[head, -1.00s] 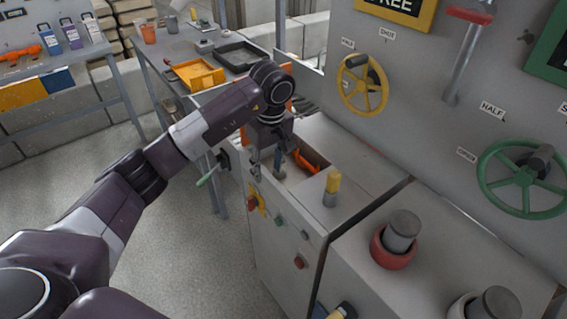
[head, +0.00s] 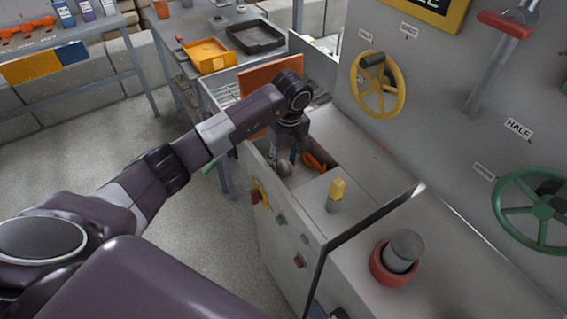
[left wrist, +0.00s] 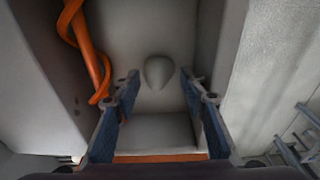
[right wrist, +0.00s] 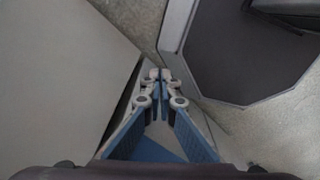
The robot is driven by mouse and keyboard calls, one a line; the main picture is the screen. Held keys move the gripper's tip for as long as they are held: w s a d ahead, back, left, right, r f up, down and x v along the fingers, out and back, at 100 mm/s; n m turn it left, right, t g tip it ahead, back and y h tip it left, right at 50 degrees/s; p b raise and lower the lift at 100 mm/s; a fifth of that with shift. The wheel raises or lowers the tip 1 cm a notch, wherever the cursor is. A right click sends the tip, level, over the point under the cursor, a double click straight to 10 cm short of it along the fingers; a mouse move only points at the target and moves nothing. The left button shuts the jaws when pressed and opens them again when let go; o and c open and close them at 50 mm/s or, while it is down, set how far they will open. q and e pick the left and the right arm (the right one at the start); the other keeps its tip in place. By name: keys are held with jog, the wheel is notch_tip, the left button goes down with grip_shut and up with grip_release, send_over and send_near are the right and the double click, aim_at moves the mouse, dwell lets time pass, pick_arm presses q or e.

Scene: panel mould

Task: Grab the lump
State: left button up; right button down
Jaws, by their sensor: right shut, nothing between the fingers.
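The lump (left wrist: 159,72) is a smooth, pale grey, rounded blob on the grey floor of a recess in the machine top. My left gripper (left wrist: 160,88) is open, with its two blue fingers pointing down into the recess. In the left wrist view the lump shows between and just beyond the fingertips, apart from both. In the head view the left gripper (head: 287,155) is at the recess, and its arm and fingers hide part of the inside. My right gripper (right wrist: 159,76) is shut and empty, seen only in the right wrist view.
An orange looped strip (left wrist: 88,55) lies beside the lump along the recess wall; it also shows in the head view (head: 318,162). A yellow-topped knob (head: 336,194) stands nearby. An orange panel (head: 268,82) rises behind the arm. A red-ringed grey post (head: 398,252) stands nearer.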

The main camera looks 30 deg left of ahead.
pick_arm(q)
jog(key=shift+f, duration=0.75)
jog(key=shift+a, duration=0.1)
jog(key=shift+w, duration=0.1)
jog(key=c, duration=0.9)
jog(key=shift+c, duration=0.5)
pick_arm(e)
jog(key=shift+w+r, duration=0.3)
jog(key=shift+w, duration=0.45)
